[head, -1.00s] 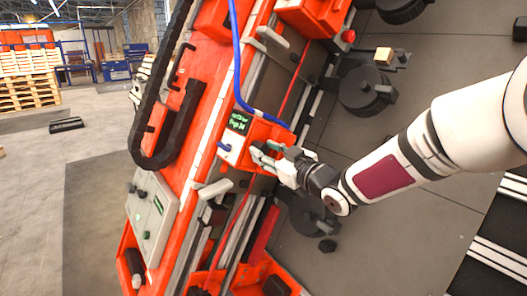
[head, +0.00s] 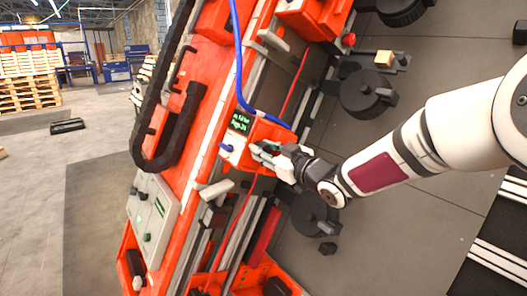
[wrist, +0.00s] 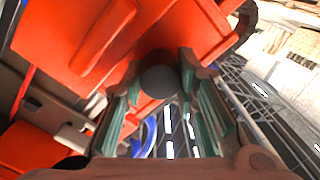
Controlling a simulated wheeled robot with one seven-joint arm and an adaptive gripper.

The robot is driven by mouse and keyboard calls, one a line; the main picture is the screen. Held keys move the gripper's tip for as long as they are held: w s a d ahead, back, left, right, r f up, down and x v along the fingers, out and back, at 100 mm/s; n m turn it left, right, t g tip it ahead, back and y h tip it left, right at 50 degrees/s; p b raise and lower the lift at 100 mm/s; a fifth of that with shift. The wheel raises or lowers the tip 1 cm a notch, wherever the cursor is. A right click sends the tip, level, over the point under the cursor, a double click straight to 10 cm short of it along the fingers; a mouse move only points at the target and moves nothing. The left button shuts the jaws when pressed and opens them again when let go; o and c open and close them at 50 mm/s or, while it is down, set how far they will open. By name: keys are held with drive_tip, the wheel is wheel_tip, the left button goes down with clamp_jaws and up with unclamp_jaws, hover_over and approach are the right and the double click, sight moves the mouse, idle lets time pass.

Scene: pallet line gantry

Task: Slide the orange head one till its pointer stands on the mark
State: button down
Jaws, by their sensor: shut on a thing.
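The orange head (head: 270,131) sits on the gantry rail in the middle of the head view. It carries a small dark display (head: 240,122) with green text too small to read surely, and a pale plate (head: 232,149). My gripper (head: 265,154) is at the head's lower right side. In the wrist view my gripper (wrist: 160,88) is shut on a dark round knob (wrist: 158,79), with one green-padded finger on each side. The orange body (wrist: 130,60) fills the view behind the knob. I cannot make out the pointer or the mark.
A blue hose (head: 238,70) runs to the head from above. Another orange unit (head: 318,15) stands higher on the rail, and an orange part (head: 262,275) lies below. A grey control panel (head: 150,218) is at lower left. Dark rollers (head: 367,94) stand on the right.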

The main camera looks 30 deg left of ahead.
drive_tip(key=w+r, duration=0.1)
drive_tip(key=r, duration=0.1)
drive_tip(key=w+d+r+p, duration=0.1)
drive_tip(key=r, duration=0.2)
drive_tip(key=w+r+p, duration=0.1)
drive_tip(key=r, duration=0.1)
drive_tip(key=shift+w+d+r, duration=0.25)
drive_tip(key=shift+w, duration=0.1)
drive_tip(key=shift+f, duration=0.15)
drive_tip(key=c, duration=1.5)
unclamp_jaws()
drive_tip(key=shift+s, duration=0.1)
drive_tip(key=shift+c, duration=0.2)
drive_tip(key=v, duration=1.2)
